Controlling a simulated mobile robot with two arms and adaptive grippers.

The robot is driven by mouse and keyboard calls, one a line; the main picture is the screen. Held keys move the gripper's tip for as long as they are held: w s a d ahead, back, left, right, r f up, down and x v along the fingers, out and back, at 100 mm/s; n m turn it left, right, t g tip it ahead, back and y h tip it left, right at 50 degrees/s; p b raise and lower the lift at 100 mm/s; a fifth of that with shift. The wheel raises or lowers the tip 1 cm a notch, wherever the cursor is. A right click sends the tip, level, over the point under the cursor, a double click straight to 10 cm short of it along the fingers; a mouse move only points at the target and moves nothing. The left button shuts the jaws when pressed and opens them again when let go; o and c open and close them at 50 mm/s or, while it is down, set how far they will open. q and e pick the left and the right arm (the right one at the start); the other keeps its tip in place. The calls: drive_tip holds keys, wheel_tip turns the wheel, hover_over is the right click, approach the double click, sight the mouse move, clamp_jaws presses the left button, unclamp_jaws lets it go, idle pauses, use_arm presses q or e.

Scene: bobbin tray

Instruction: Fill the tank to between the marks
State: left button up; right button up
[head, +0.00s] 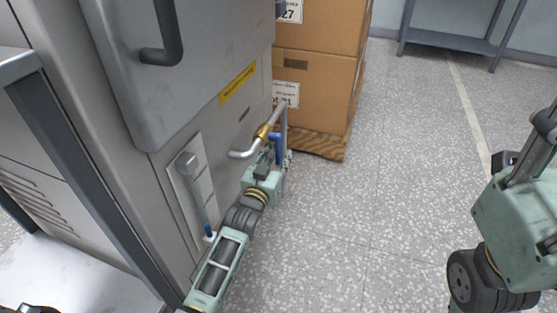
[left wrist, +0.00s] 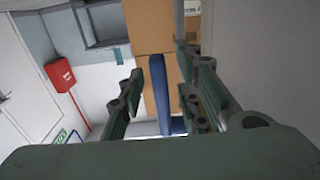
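The grey machine (head: 135,110) has a sight gauge (head: 195,190) on its side; blue shows only near the bottom of its tube, and faint lines cross the plate behind it. A pipe with a brass fitting (head: 263,131) and a bent metal end (head: 241,154) stands beside the machine. A blue handle (head: 277,147) is at this pipe. My left gripper (head: 270,160) is at the handle. In the left wrist view the blue handle (left wrist: 159,95) stands between the open fingers, with gaps on both sides. My right arm is at the right edge; its fingers are unclear.
Stacked cardboard boxes (head: 316,85) on a wooden pallet (head: 315,143) stand just beyond the pipe. A grey metal rack (head: 450,41) is at the back wall. A red box (left wrist: 60,75) hangs on the wall in the left wrist view.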

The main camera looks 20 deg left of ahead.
use_arm(q)
drive_tip(key=shift+w, duration=0.1)
drive_tip(key=shift+c, duration=0.5)
clamp_jaws()
